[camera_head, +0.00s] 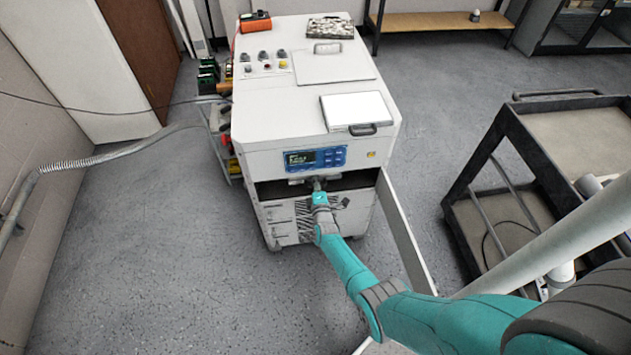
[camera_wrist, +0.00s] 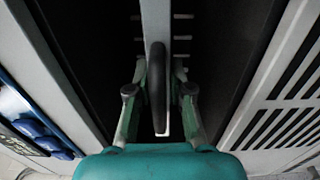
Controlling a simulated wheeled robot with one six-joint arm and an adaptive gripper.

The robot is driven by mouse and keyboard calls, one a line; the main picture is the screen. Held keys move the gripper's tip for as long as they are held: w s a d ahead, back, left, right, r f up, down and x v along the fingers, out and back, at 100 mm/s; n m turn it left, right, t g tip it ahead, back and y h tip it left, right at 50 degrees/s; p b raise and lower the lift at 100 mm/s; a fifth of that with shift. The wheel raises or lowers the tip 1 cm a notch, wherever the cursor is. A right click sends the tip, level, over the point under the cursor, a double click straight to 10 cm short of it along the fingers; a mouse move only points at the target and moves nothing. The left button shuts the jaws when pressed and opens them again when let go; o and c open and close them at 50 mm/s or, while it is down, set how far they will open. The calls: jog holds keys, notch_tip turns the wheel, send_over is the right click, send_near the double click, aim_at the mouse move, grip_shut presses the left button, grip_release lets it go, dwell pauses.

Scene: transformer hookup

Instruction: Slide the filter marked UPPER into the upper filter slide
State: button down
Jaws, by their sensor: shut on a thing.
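In the wrist view my gripper (camera_wrist: 158,95) is shut on the dark handle (camera_wrist: 157,70) of a pale, narrow panel, which appears to be the filter (camera_wrist: 155,20). The panel lies edge-on, running from between my fingers into the dark front opening (camera_wrist: 95,50) of the white cabinet (camera_head: 285,110). How deep it sits and whether it is in a slide cannot be told. No UPPER marking is legible. In the head view my gripper (camera_head: 318,187) is at that opening, just below the blue display panel (camera_head: 316,159), and largely hides the filter.
An open white door (camera_head: 405,232) stands to the right of my forearm. A vented lower front (camera_wrist: 285,90) borders the opening. A dark cart (camera_head: 545,150) stands at the right. A hose (camera_head: 95,160) hangs at the left. The floor left of the cabinet is mostly clear.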

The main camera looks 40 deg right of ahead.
jog(key=shift+x, duration=1.55)
jog(key=c, duration=1)
grip_release()
jog(key=shift+s+a, duration=0.1)
jog(key=shift+s, duration=0.05)
jog(key=shift+s+a, duration=0.15)
jog(key=shift+s, duration=0.1)
jog(key=shift+v, duration=2.1)
jog(key=shift+a, duration=0.1)
